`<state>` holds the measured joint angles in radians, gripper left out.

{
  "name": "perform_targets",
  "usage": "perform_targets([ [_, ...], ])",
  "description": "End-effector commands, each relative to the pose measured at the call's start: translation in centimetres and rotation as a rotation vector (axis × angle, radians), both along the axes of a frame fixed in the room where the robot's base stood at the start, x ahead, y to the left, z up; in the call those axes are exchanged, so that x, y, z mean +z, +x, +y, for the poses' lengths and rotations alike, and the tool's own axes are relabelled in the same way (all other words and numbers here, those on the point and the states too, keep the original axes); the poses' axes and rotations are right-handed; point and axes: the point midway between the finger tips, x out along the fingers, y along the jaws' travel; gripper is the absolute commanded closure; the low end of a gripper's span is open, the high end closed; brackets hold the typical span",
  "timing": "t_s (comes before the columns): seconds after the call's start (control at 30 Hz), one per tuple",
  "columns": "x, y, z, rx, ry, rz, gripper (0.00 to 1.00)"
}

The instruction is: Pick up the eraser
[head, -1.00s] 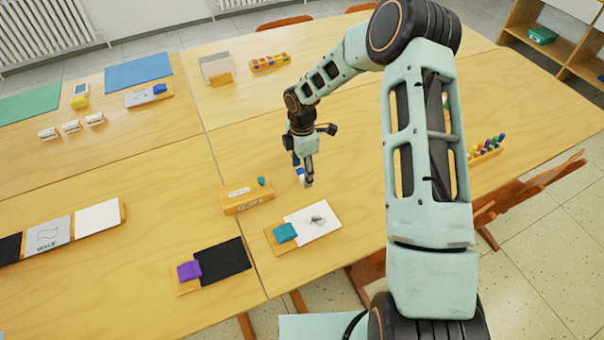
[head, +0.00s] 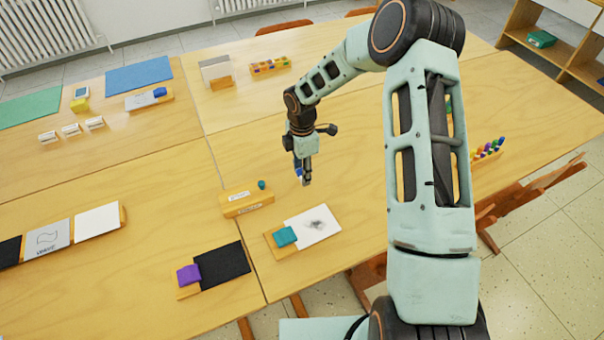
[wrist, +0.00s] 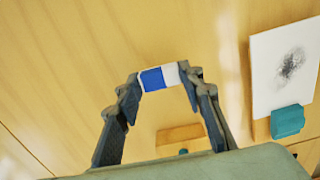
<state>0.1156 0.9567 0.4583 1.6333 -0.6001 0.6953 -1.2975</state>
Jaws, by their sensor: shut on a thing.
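The eraser (wrist: 160,77) is a small block, blue on one part and white on the other. In the wrist view it sits between the two fingertips of my gripper (wrist: 163,79), which touch its ends. My gripper is shut on it. In the head view my gripper (head: 304,178) points down over the right-hand table, and only a bit of blue of the eraser shows at the fingers. I cannot tell exactly how high the eraser is above the tabletop.
A wooden block with labels (head: 247,203) stands left of my gripper. Bare table (head: 350,150) surrounds my gripper.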

Motion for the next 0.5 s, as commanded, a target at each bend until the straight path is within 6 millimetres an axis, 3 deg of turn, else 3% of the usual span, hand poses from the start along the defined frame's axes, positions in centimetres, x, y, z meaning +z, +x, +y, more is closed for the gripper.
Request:
perform_targets([
  [0.13, 2.3, 0.1, 0.0, -0.002, 0.001, -0.004, 0.81],
  [0.5, 7.7, -4.7, -0.7, -0.002, -0.001, -0.003, 0.81],
])
